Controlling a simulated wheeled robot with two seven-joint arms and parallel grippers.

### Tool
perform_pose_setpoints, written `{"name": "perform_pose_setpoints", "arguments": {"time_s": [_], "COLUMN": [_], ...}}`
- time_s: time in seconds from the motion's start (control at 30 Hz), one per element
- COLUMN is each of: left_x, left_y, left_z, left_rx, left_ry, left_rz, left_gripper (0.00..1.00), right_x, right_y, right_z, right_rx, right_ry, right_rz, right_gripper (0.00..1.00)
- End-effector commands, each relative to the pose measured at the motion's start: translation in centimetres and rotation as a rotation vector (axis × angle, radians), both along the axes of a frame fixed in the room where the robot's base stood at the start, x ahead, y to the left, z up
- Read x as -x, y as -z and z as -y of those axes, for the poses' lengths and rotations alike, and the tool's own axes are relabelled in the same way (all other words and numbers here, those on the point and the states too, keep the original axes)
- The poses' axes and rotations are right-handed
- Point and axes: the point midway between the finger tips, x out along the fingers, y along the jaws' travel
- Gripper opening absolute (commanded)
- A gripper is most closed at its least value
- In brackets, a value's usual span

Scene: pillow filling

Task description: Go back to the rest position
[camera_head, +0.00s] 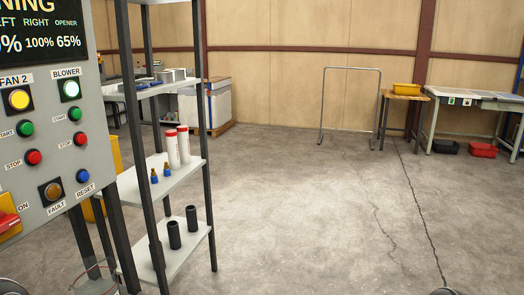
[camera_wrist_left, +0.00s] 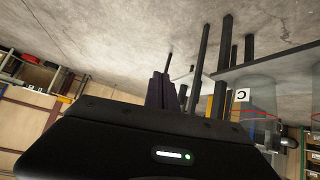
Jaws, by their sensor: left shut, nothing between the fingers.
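My left gripper (camera_wrist_left: 165,76) shows in the left wrist view, its dark fingers together with nothing held between them. Open concrete floor (camera_wrist_left: 110,35) lies beyond the fingers, and the picture is turned over, with the floor at the top. The dark shelf posts (camera_wrist_left: 202,65) stand close to the right of the fingers in that view; I see no contact. No gripper can be made out in the head view, and my right gripper is in neither view.
A control panel (camera_head: 60,140) with several buttons fills the left of the head view. Beside it stands a shelf rack (camera_head: 192,175) holding white-and-red tubes (camera_head: 172,150) and black cylinders (camera_head: 174,235).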

Motion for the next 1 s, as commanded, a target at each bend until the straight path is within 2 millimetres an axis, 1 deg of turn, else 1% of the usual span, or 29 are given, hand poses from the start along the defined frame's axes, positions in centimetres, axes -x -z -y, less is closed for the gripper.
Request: {"name": "perform_pose_setpoints", "arguments": {"time_s": [0.03, 0.07, 0.1, 0.17, 0.2, 0.27, 0.3, 0.37, 0.4, 0.47, 0.5, 0.57, 0.6, 0.67, 0.7, 0.9, 1.0], "left_x": [2.6, 4.2, 6.5, 9.9, 12.0, 15.0, 17.0, 19.8, 21.5, 24.1, 25.7, 28.1, 29.7, 29.4, 29.3, 29.2, 29.2], "left_y": [3.0, 4.5, 6.5, 9.0, 10.3, 12.0, 13.0, 14.1, 14.8, 15.6, 16.2, 17.0, 17.6, 14.7, 13.6, 8.6, 6.5], "left_z": [2.0, 3.1, 4.5, 6.5, 7.6, 9.1, 10.0, 11.2, 11.9, 12.9, 13.5, 14.5, 15.1, 15.0, 15.0, 15.0, 15.0], "left_rx": [0.067, 0.105, 0.153, 0.211, 0.241, 0.271, 0.288, 0.299, 0.302, 0.308, 0.310, 0.315, 0.318, 0.317, 0.317, 0.318, 0.319], "left_ry": [-0.005, -0.013, -0.023, -0.036, -0.042, -0.043, -0.042, -0.028, -0.014, 0.008, 0.022, 0.041, 0.052, 0.049, 0.049, 0.047, 0.046], "left_rz": [-0.090, -0.142, -0.215, -0.318, -0.378, -0.462, -0.515, -0.581, -0.622, -0.678, -0.714, -0.766, -0.802, -0.794, -0.793, -0.793, -0.792], "left_gripper": [0.00, 0.00, 0.00, 0.00, 0.00, 0.00, 0.00, 0.00, 0.00, 0.00, 0.00, 0.00, 0.00, 0.00, 0.00, 0.00, 0.00], "right_x": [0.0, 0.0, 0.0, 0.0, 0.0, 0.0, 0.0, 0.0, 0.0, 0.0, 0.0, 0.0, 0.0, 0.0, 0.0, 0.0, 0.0], "right_y": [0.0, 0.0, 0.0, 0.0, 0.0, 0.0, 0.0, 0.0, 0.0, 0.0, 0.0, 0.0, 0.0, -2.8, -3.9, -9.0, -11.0], "right_z": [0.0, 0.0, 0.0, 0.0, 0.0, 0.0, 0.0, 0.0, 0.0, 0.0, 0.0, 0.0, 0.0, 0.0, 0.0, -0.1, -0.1], "right_rx": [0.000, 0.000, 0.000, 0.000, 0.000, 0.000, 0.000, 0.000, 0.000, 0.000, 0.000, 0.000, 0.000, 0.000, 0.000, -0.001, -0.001], "right_ry": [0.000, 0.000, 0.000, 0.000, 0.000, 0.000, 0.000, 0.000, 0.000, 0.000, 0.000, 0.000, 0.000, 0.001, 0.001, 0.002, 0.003], "right_rz": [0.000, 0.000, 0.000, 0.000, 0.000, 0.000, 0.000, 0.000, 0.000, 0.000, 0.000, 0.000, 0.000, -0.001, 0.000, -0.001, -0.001], "right_gripper": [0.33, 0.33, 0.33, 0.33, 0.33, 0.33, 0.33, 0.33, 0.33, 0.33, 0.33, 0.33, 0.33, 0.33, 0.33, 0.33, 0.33]}}
